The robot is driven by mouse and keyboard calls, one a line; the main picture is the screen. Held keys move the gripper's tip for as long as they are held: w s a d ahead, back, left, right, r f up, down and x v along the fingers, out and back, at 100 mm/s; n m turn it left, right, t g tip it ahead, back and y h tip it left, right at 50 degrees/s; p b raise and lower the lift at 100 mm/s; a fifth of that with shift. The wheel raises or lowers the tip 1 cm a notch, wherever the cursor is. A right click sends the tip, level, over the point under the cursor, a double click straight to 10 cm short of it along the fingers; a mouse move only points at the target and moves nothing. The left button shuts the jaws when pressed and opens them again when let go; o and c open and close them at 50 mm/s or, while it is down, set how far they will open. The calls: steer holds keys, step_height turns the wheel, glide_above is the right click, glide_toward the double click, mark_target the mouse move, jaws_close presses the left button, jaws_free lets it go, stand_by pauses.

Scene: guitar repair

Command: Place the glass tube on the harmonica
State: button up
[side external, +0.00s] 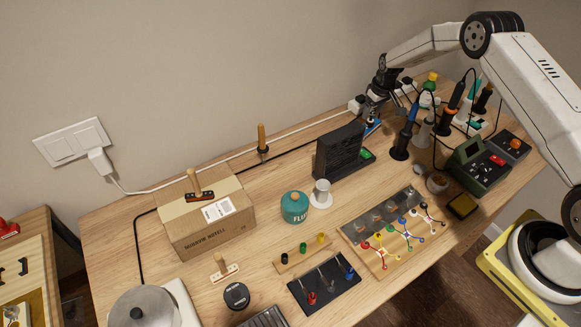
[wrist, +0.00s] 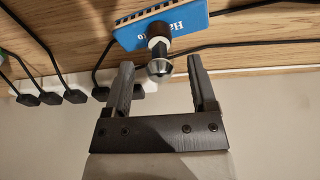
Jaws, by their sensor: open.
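The harmonica (wrist: 185,17) is blue with pale lettering and lies on the wooden table at the top of the wrist view. A small tube with a dark brown base and a shiny silver end (wrist: 160,68), apparently the glass tube, overlaps the harmonica's near edge. Its base seems to be against the harmonica; firm contact is not clear. My gripper (wrist: 160,72) is open, with one finger on each side of the tube's silver end and visible gaps. In the side view my gripper (side external: 373,108) is above the back of the table, by the blue harmonica (side external: 372,127); the tube is not distinguishable there.
A black block (side external: 339,151) stands left of the harmonica. Several upright tools, including a blue-handled one (side external: 406,131), crowd the right side. Black cables and plugs (wrist: 50,97) lie near the wall. A cardboard box (side external: 205,220) is farther left.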

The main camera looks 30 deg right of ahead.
step_height(320, 180, up, 9)
steer(key=s, duration=0.1)
steer(key=shift+s, duration=0.2)
steer(key=shift+f, duration=0.1)
stand_by(0.6)
steer(key=s+a+r, duration=0.8)
steer(key=s+a, duration=0.3)
steer(key=a, duration=0.1)
steer(key=s+a, duration=0.3)
steer(key=s, duration=0.5)
steer(key=s+a+r, duration=0.1)
steer(key=s+a, duration=0.3)
steer(key=s, duration=0.5)
steer(key=shift+t, duration=0.4)
